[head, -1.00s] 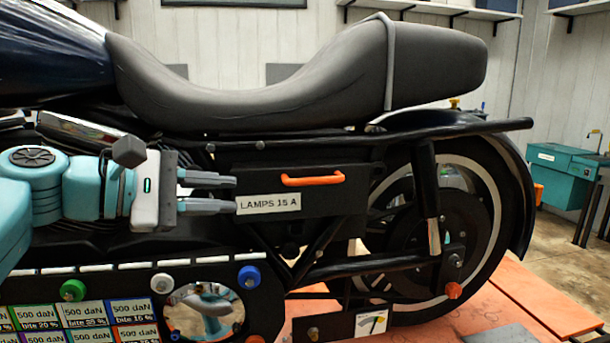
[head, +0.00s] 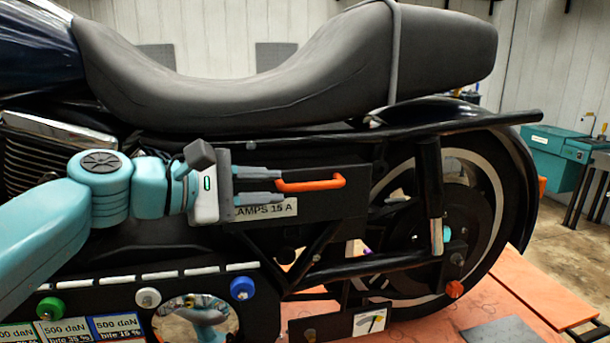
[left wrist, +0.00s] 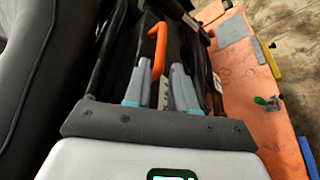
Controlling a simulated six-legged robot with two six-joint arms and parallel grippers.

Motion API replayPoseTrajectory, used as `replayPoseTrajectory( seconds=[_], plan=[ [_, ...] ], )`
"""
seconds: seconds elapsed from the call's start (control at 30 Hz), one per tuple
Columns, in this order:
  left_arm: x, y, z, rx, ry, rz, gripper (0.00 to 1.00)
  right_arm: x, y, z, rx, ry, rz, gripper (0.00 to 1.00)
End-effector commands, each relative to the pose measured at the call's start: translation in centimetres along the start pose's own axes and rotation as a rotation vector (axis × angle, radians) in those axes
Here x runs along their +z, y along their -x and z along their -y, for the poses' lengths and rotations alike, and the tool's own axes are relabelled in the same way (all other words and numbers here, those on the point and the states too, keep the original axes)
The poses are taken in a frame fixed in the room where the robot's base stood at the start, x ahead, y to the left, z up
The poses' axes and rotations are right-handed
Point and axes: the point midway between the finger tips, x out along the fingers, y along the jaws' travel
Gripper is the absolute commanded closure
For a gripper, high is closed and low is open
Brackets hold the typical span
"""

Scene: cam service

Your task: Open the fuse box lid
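The fuse box (head: 350,205) is a black box under the motorcycle seat, with a white label (head: 275,208) reading "LAMPS 15 A", partly covered by my gripper. Its lid looks shut. An orange bar handle (head: 312,185) lies across its front, and also shows in the left wrist view (left wrist: 158,45). My left gripper (head: 281,186) is open, its two grey fingers spread above and below the handle's left end. In the left wrist view the fingertips (left wrist: 162,68) stand either side of the handle's near end. I cannot tell whether they touch it. My right gripper is not in view.
The seat (head: 270,85) and a black frame rail (head: 470,122) run just above the box. The rear wheel (head: 495,215) stands to the right. Below is a black panel with colored knobs and a round mirror (head: 197,318). An orange bench top (head: 545,290) is at lower right.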

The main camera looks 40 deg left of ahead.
Motion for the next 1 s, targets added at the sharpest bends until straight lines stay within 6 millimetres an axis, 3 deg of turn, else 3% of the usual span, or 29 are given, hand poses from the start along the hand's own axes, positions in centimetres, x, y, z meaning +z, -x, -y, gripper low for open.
replayPoseTrajectory(
  seconds=[0.2, 0.4, 0.73, 0.77, 0.83, 1.0],
  plan=[
    [0.1, -4.8, -0.2, -0.004, 0.001, 0.003, 0.75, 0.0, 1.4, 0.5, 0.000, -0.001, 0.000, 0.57],
    [-0.2, -7.2, -0.2, -0.001, 0.001, 0.001, 0.75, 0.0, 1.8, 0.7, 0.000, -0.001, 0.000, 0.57],
    [-0.3, -7.6, -0.2, 0.002, 0.000, -0.002, 0.75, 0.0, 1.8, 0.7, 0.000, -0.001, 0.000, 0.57],
    [-0.3, -7.6, -0.2, 0.002, 0.001, -0.001, 0.78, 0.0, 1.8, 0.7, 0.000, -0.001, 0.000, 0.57],
    [-0.3, -7.6, -0.2, 0.002, 0.000, -0.002, 1.00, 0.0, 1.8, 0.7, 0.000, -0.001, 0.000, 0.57],
    [-0.4, -7.6, -0.2, 0.001, 0.000, -0.003, 1.00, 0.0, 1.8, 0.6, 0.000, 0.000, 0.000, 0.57]
  ],
)
